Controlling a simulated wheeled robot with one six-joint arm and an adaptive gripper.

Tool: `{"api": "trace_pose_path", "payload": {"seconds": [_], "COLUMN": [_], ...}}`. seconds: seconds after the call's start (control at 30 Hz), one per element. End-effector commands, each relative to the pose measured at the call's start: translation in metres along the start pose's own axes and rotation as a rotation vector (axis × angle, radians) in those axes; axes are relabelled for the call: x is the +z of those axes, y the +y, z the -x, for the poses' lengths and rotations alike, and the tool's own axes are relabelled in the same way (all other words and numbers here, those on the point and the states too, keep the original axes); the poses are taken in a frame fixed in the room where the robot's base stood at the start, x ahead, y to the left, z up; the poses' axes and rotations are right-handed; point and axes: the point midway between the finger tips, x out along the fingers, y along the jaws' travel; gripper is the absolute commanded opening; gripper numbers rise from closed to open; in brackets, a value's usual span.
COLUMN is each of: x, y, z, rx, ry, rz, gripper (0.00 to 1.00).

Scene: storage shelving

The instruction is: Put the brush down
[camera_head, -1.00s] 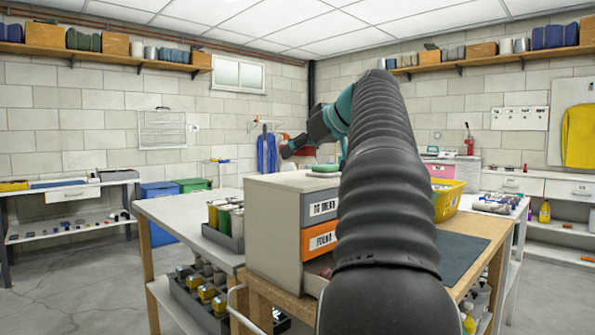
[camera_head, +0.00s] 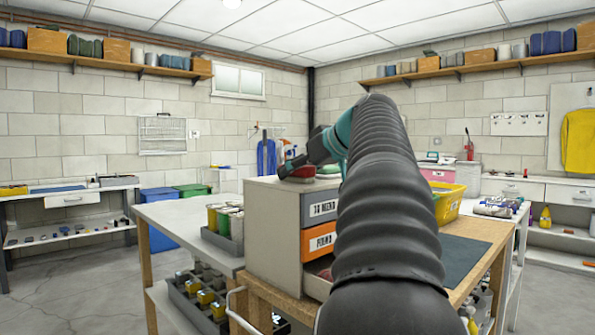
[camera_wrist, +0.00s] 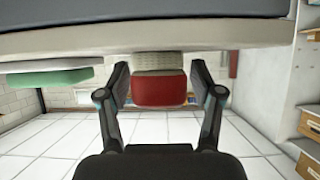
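The brush, with a red back (camera_wrist: 160,90) and pale bristles (camera_wrist: 160,61), sits between the fingers of my gripper (camera_wrist: 161,84) in the wrist view. The fingers appear to press on its two sides. The wrist view is upside down, and the bristles look to be at or very near the top of the cabinet (camera_wrist: 60,42).
A green block with a pale underside (camera_wrist: 50,79) lies beside the brush on the cabinet top. A yellow bin (camera_head: 450,205) stands on the workbench to the right. A dark mat (camera_head: 465,255) lies bare in front of it. A caddy of cans (camera_head: 224,238) stands left of the cabinet.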

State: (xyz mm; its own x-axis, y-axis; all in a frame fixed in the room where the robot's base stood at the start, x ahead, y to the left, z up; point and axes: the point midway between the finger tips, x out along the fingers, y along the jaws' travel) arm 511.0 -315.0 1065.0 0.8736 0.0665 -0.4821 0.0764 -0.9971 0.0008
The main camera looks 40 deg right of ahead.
Motion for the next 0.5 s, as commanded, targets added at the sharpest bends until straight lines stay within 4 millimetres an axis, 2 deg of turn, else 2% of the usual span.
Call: {"api": "trace_pose_path", "payload": {"seconds": [0.27, 0.37, 0.5], "x": [-0.004, -0.004, -0.004], "y": [0.0, 0.001, 0.001], "z": [0.002, 0.012, 0.038], "rx": [0.0, 0.003, 0.005], "ry": [0.0, 0.002, 0.001], "rz": [0.0, 0.0, 0.0], "gripper": [0.66, 0.66, 0.66]}}
